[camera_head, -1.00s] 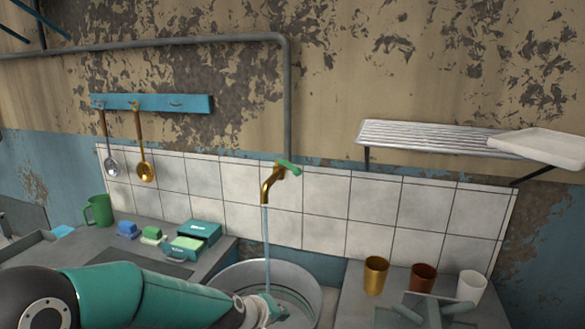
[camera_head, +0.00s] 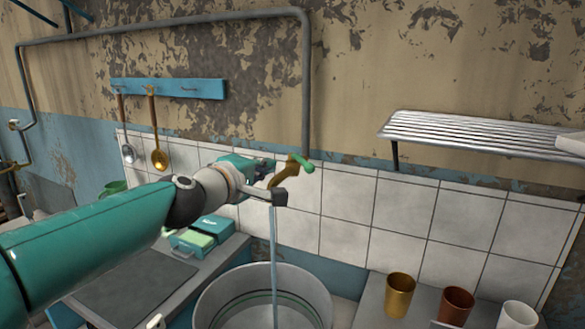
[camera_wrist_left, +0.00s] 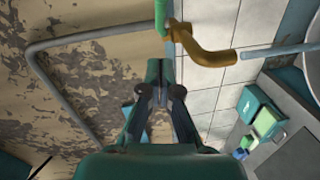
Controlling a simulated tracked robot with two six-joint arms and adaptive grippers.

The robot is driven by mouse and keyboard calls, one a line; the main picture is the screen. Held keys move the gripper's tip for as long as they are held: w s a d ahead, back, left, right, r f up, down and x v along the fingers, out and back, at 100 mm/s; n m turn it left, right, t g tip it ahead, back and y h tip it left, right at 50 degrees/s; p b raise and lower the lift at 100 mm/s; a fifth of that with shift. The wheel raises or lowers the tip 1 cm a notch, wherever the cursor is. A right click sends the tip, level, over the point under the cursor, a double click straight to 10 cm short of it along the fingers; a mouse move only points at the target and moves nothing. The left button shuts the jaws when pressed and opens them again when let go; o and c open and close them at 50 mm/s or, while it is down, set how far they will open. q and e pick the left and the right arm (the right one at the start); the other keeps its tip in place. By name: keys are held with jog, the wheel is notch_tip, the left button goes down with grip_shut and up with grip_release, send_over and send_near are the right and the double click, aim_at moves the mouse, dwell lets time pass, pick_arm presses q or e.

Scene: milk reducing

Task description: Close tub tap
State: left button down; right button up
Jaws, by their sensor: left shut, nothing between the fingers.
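The brass tap (camera_head: 286,174) juts from the tiled wall, with a green handle (camera_head: 304,163) on top. A stream of water (camera_head: 274,245) runs from its spout into the round metal tub (camera_head: 207,300). My left gripper (camera_head: 268,180) is shut and empty at the left of the tap, and its fingers overlap part of the tap. In the left wrist view the shut fingers (camera_wrist_left: 160,72) point toward the green handle (camera_wrist_left: 160,16) and brass body (camera_wrist_left: 205,48); a small gap shows there. I do not make out my right gripper.
A grey pipe (camera_head: 307,90) runs down the wall behind the tap. A brass cup (camera_head: 398,294), a brown cup (camera_head: 456,306) and a white cup (camera_head: 517,316) stand right of the tub. A slatted rack (camera_head: 480,133) is above them. A teal box (camera_head: 207,228) sits on the left counter.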

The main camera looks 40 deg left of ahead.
aim_at(300, 161)
pick_arm(q)
jog(key=w+f, duration=0.1)
jog(key=w, duration=0.6)
jog(key=shift+d+f, duration=0.15)
jog(key=shift+d, duration=0.3)
pick_arm(e)
jog(key=shift+s+r, duration=0.1)
jog(key=shift+r, duration=0.1)
pick_arm(q)
jog(key=shift+p, duration=0.4)
pick_arm(e)
jog(key=shift+r, duration=0.1)
